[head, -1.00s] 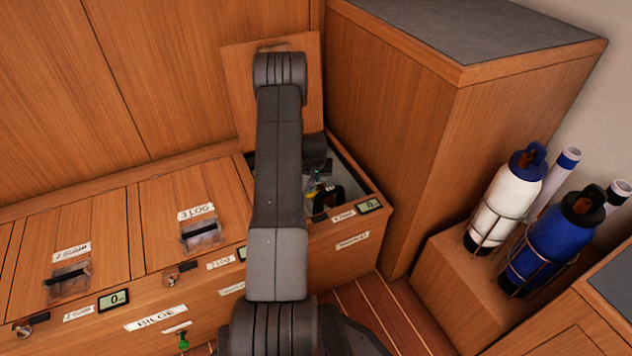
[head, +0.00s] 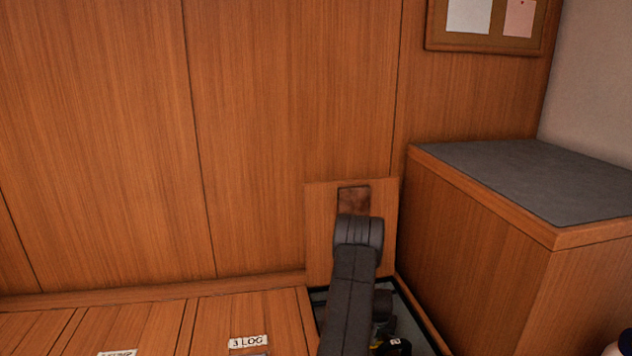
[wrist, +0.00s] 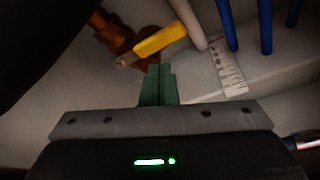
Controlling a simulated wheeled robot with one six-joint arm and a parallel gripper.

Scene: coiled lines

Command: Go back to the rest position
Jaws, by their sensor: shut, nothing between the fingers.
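My gripper (wrist: 158,82) shows in the wrist view with its green fingers together and nothing between them. It points into a pale, dim space. A yellow-handled part (wrist: 160,40) with brownish metal lies just beyond the fingertips, apart from them as far as I can tell. In the head view my arm reaches down over the open locker compartment (head: 428,325) at the lower right. The dark wrist part shows at the bottom edge; the fingers are out of sight there. The raised wooden lid (head: 318,235) stands upright behind my arm.
Blue upright lines (wrist: 228,25) and a white label strip (wrist: 229,70) are close to the fingers on the right. A wooden cabinet (head: 490,260) with a grey top stands right of the compartment. A closed lid labelled 3 LOG (head: 248,342) lies left.

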